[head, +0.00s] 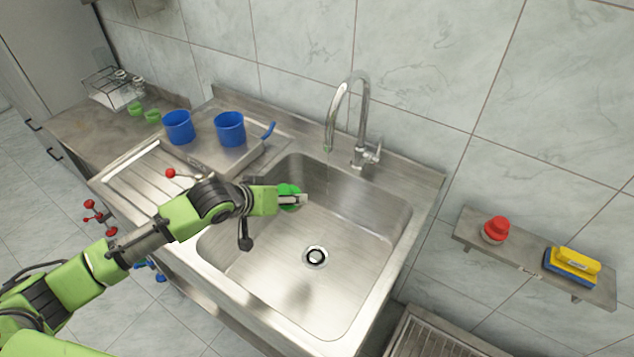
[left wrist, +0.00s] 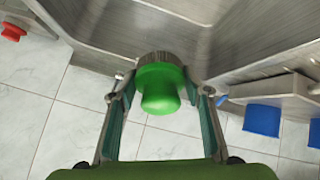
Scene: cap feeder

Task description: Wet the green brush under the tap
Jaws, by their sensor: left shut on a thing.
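The green brush (head: 288,192) is held in my left gripper (head: 292,197) over the sink basin (head: 270,290), near its back left. In the left wrist view the brush (left wrist: 160,88) shows a rounded green knob and a grey bristle ring, between the two fingers of the gripper (left wrist: 163,97). The tap (head: 361,110) is a tall chrome gooseneck at the back of the sink. Its spout end is right of and higher in the picture than the brush. The lever (head: 374,152) is on the tap's right side. My right gripper is not in view.
Two blue mugs (head: 179,127) (head: 230,129) stand left of the basin. A wall shelf (head: 530,262) at right holds a red-topped brush (head: 496,229) and a yellow and blue sponge or brush (head: 573,266). The basin is otherwise empty around its drain (head: 315,257).

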